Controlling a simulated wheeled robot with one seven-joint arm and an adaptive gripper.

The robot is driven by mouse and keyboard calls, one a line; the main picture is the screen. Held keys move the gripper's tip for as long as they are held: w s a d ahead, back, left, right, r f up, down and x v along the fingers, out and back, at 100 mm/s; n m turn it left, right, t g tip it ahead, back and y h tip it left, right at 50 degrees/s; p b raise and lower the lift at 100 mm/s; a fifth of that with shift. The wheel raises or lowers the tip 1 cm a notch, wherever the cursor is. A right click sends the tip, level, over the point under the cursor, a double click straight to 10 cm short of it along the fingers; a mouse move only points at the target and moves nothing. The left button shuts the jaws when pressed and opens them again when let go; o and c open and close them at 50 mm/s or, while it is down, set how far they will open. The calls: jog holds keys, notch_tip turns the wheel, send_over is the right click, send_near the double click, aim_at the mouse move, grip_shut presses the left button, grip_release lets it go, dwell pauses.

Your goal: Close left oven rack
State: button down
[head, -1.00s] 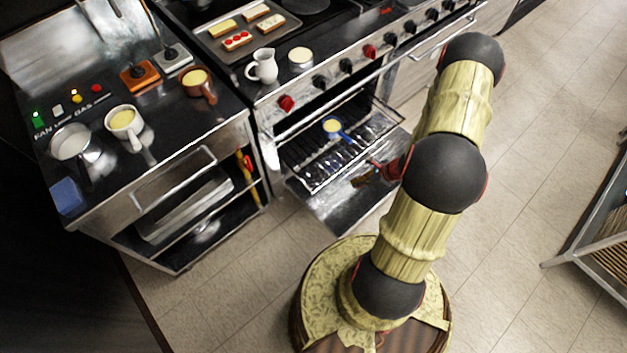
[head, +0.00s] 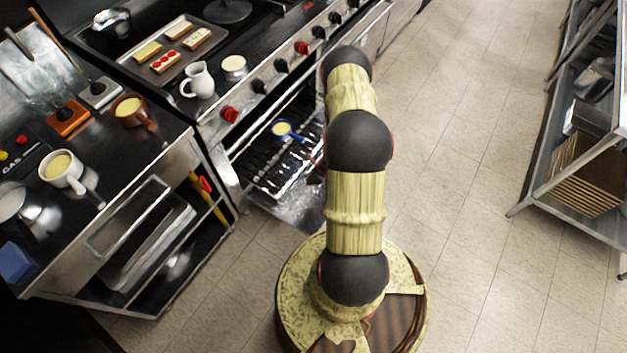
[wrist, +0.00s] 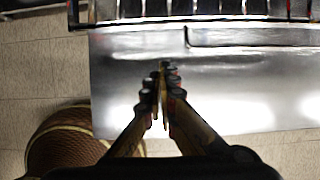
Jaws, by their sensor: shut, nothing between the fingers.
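The left oven is open below the range, with its door (head: 290,208) lowered flat. The wire oven rack (head: 262,172) extends out over the door and bears a small blue-handled pan (head: 281,129) with yellow contents. In the wrist view the rack's front edge (wrist: 235,18) runs along the top, above the shiny door (wrist: 245,75). My gripper (wrist: 163,70) is shut and empty, its fingertips over the door and just short of the rack's edge. Contact with either cannot be told. In the head view my arm hides the gripper and the right part of the rack.
A counter (head: 150,165) with mugs stands left of the oven. A jug (head: 197,80) and a tray of food (head: 172,52) are on the range top. A metal shelf (head: 590,130) stands at right. The tiled floor (head: 460,150) between is clear.

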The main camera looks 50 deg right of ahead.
jog(key=shift+w+a+f+b, duration=0.1)
jog(key=shift+w+f+b, duration=0.15)
jog(key=shift+w, duration=0.9)
jog(key=shift+w+a+f+b, duration=0.1)
jog(key=shift+w+f, duration=0.25)
jog(key=shift+w, duration=0.75)
